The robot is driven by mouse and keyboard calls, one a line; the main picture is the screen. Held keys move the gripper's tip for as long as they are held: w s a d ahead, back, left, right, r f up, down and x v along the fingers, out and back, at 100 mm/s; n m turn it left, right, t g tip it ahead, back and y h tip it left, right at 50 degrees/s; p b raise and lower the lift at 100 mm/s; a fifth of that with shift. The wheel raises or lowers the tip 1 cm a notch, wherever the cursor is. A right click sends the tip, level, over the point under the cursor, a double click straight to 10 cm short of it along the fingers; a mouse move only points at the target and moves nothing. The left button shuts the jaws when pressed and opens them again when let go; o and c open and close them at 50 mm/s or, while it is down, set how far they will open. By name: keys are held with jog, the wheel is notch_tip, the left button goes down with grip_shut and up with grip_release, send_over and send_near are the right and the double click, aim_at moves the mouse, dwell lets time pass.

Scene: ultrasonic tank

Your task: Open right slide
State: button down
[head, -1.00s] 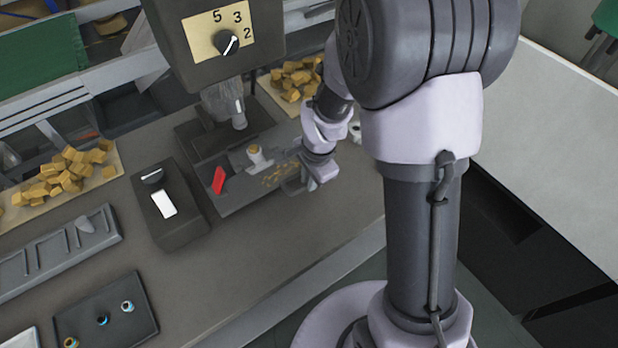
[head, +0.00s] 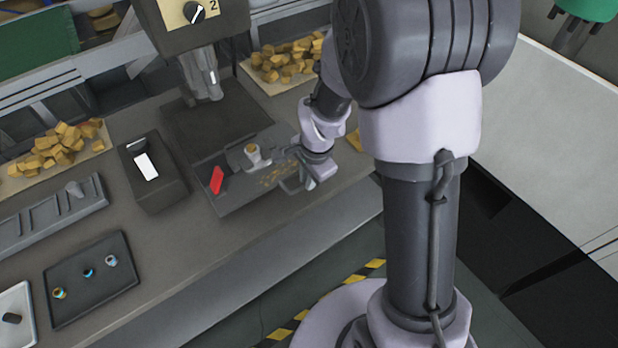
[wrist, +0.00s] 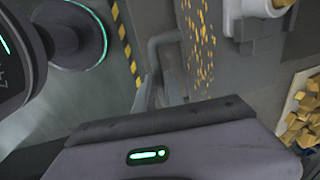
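The grey slide (head: 240,197) sticks out toward me from under a dark machine (head: 215,117) on the bench. It carries a red piece (head: 216,180), a pale round post (head: 254,154) and scattered yellow flecks. Its grey bar handle (wrist: 166,40) shows in the wrist view, running down to my gripper. My gripper (head: 303,184) is at the slide's right end, and the wrist view shows it at the handle (wrist: 158,92). The fingertips are partly hidden by the gripper body, but they appear shut on the handle.
Piles of yellow blocks (head: 60,145) (head: 290,60) lie on the bench.

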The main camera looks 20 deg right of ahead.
jog(key=c, duration=1.4)
grip_release()
jog(key=shift+w, duration=0.1)
jog(key=shift+c, duration=0.2)
jog(key=s+r+p, duration=0.1)
jog(key=r+p, duration=0.2)
jog(key=r, duration=0.5)
jog(key=s+d+r+p, duration=0.1)
jog(key=s+r+p, duration=0.1)
jog(key=r, duration=0.7)
jog(key=shift+p, duration=0.6)
jog(key=s+a+r+n+t+b, duration=0.2)
jog(key=s+n, duration=0.3)
jog(key=s, duration=0.3)
jog(key=s+a+r+n+t+y+b, duration=0.1)
jog(key=s+a+r+n+t+b, duration=0.1)
jog(key=s, duration=0.6)
jog(key=a+r+n+b, duration=0.1)
jog(key=n+b, duration=0.1)
jog(key=b, duration=0.1)
jog(key=shift+n, duration=0.4)
